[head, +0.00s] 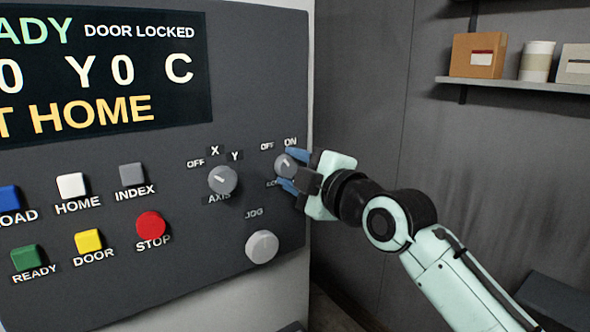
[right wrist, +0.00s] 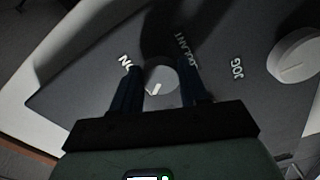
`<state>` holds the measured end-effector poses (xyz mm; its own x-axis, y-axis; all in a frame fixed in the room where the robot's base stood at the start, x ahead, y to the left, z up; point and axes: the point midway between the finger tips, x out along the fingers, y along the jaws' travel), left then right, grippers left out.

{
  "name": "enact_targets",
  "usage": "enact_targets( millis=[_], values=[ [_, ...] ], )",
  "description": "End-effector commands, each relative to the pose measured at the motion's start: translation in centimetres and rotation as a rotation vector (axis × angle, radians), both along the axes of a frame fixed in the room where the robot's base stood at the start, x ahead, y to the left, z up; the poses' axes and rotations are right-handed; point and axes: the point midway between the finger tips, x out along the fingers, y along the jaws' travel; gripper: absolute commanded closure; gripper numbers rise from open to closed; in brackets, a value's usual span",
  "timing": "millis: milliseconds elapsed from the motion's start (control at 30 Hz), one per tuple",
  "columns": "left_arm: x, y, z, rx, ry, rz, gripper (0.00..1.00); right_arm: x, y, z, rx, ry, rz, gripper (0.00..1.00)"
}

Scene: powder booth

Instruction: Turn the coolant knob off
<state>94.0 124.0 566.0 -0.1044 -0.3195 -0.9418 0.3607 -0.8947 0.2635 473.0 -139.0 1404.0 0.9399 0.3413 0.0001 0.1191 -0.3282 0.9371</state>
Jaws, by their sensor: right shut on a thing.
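The coolant knob (head: 285,163) is a small round grey knob at the right edge of the control panel, below the OFF and ON labels. My right gripper (head: 290,171) is shut on it, one blue finger above and one below in the head view. In the right wrist view the knob (right wrist: 161,80) sits between the two dark fingers (right wrist: 157,88). Its pale mark appears to point up and left on the panel, toward the OFF side. The label under it is partly hidden by a finger in the head view. My left gripper is not in view.
The axis knob (head: 222,180) is left of the coolant knob, and the jog knob (head: 262,247) is below. A red stop button (head: 153,226) and other buttons are further left. The display (head: 100,70) reads DOOR LOCKED. A shelf (head: 515,84) with boxes hangs at right.

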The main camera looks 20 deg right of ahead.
Motion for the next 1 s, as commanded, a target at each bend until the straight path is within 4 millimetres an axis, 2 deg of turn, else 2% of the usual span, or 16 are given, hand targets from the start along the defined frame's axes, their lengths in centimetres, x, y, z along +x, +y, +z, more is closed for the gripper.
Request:
enact_targets(
  millis=[267,300,367,667,767,867,1000],
  values=[
    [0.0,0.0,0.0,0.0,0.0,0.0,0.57,0.0,0.0,0.1,-0.003,-0.003,-0.001,0.87],
    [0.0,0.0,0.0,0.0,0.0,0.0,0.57,0.0,0.0,0.1,-0.003,-0.003,-0.001,0.5],
    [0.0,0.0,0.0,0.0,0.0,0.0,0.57,0.0,0.0,0.1,-0.002,-0.003,-0.001,0.31],
    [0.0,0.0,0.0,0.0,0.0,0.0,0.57,-0.1,0.0,0.0,-0.002,-0.002,0.0,0.31],
    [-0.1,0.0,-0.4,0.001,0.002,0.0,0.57,-0.7,-0.3,0.0,0.0,-0.002,-0.001,0.31],
    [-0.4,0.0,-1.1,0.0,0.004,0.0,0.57,-2.1,-0.8,-0.1,-0.002,-0.003,-0.002,0.31],
    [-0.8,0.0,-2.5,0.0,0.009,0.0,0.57,-5.0,-1.8,-0.2,-0.001,-0.003,-0.002,0.31]
  ],
)
